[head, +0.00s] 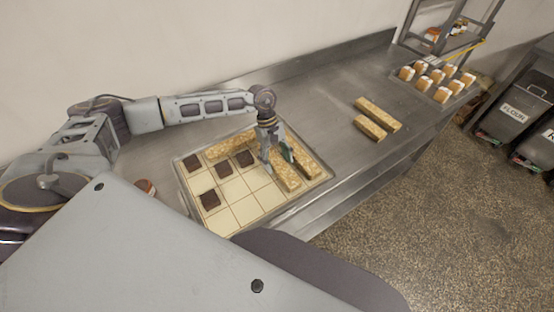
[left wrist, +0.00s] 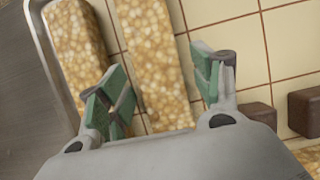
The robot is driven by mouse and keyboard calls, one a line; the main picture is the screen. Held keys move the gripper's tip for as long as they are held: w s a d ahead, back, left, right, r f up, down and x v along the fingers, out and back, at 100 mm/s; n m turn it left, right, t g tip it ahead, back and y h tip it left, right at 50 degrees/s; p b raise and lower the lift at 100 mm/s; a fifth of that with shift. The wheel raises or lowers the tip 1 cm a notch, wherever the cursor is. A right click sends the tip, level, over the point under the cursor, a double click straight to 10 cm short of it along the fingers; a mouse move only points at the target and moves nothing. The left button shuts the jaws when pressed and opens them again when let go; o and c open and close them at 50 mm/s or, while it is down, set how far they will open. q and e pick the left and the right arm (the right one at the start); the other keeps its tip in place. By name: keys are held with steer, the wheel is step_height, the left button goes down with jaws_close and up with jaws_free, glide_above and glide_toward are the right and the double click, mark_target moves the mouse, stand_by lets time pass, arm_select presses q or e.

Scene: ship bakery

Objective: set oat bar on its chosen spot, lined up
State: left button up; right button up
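A tray (head: 232,229) with a cream gridded surface lies on the steel counter. Two oat bars lie side by side at its right end, an inner one (head: 285,177) and an outer one (head: 307,161). A third oat bar (head: 232,144) lies along the back edge. My left gripper (head: 277,155) is low over the inner bar. In the left wrist view its fingers (left wrist: 160,88) are apart on either side of the inner oat bar (left wrist: 158,50), with a small gap visible at the right finger. The outer bar (left wrist: 75,45) is at the left. My right gripper is not seen.
Several dark brown squares (head: 209,200) sit on the tray's cells. Two more oat bars (head: 378,114) lie on the counter to the right, with bare steel around them. A tray of small light-topped pieces (head: 440,95) is farther right. Flour bins (head: 513,108) stand beyond the counter.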

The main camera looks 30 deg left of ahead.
arm_select(q)
steer(key=shift+r, duration=0.1)
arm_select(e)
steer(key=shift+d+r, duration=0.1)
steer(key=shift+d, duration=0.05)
arm_select(q)
steer(key=shift+r, duration=0.1)
steer(key=shift+w+a+r, duration=0.15)
steer(key=shift+r, duration=0.2)
steer(key=b+v, duration=0.2)
steer(key=v, duration=0.9)
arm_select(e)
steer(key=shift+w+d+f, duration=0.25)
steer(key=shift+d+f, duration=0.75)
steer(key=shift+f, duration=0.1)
arm_select(q)
steer(key=shift+r, duration=0.1)
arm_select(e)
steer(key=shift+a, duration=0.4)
